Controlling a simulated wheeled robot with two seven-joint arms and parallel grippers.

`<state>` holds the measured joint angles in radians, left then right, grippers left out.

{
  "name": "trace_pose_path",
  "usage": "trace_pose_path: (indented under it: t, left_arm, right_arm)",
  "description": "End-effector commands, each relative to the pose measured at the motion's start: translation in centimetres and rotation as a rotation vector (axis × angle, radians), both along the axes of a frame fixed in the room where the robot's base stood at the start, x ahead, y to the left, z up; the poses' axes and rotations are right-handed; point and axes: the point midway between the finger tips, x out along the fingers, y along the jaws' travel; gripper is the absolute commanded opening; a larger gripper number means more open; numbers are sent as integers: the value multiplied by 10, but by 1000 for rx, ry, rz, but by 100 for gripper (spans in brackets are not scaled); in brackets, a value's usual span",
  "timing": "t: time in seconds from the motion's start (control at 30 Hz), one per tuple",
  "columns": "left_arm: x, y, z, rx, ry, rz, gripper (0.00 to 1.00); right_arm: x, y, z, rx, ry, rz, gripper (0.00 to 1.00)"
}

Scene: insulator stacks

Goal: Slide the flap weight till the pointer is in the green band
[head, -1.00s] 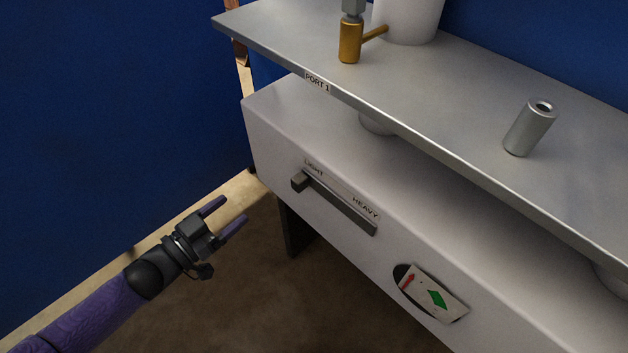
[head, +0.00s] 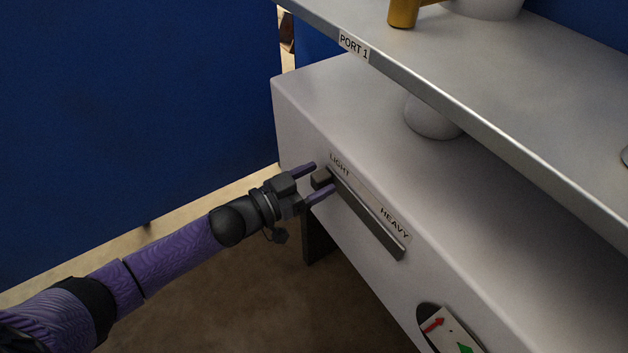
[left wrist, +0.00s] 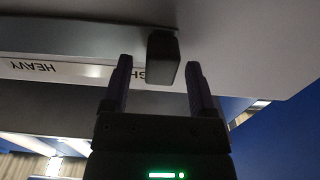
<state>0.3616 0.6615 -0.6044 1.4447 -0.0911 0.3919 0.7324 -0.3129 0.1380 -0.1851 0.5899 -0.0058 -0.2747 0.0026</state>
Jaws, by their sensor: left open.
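The flap weight is a dark block (head: 322,179) at the LIGHT end of a dark slide bar (head: 368,216) on the grey cabinet front. My left gripper (head: 314,181) is open, with one purple finger on each side of the block. In the left wrist view the block (left wrist: 162,60) stands between the two open fingers (left wrist: 158,75), with gaps on both sides. The red pointer (head: 434,325) shows in a dial window at the bottom, and the green band (head: 465,348) is partly cut off by the frame edge. The pointer is apart from the green. My right gripper is not in view.
A grey shelf (head: 480,90) with a PORT 1 label overhangs the cabinet (head: 300,100). A brass fitting (head: 403,12) and a white vessel stand on it. A blue wall (head: 130,100) is on the left. The floor in front is clear.

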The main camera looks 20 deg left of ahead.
Motion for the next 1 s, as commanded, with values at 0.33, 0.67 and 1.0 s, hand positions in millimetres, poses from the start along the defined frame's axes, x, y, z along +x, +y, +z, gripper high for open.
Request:
trace_pose_path:
  t: [0.33,0.67,1.0]
  left_arm:
    - [0,0,0,0,0,1,27]
    - [0,0,0,0,0,1,0]
    - [0,0,0,1,1,1,0]
  right_arm:
    - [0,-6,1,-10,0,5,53]
    - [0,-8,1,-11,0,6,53]
    - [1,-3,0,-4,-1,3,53]
